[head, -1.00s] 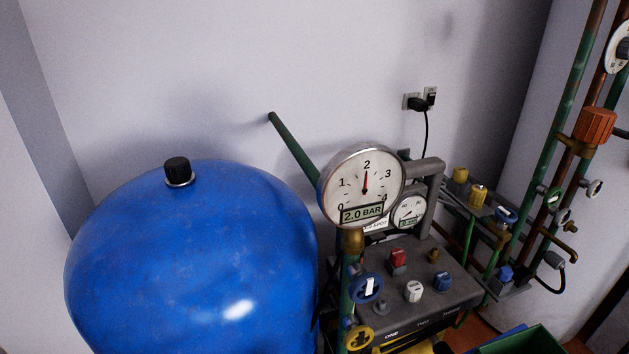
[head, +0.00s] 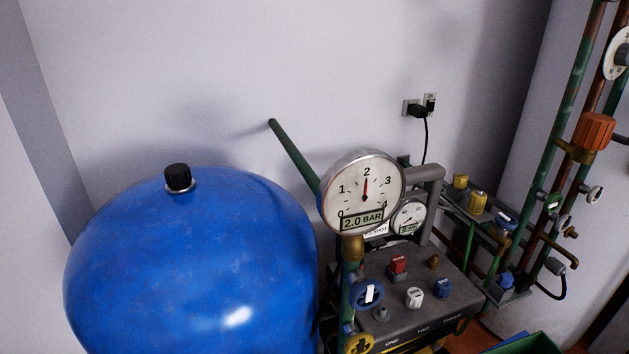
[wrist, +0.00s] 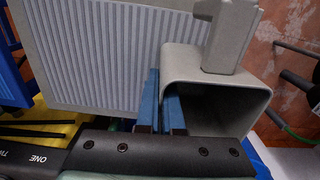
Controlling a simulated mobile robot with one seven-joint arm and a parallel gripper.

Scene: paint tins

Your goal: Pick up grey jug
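My gripper (wrist: 161,85) has two blue fingers close together at the left wall of this loop. One finger is outside the wall and one inside, and they appear shut on that thin wall. The fingertips are partly hidden by the jug. The head view shows neither the jug nor my gripper.
In the head view a big blue tank (head: 190,270) stands at the left, with a pressure gauge (head: 362,190) beside it. A control console (head: 420,275) with knobs is right of the tank. Pipes (head: 570,110) run up the right wall. A green container (head: 530,344) shows at the bottom.

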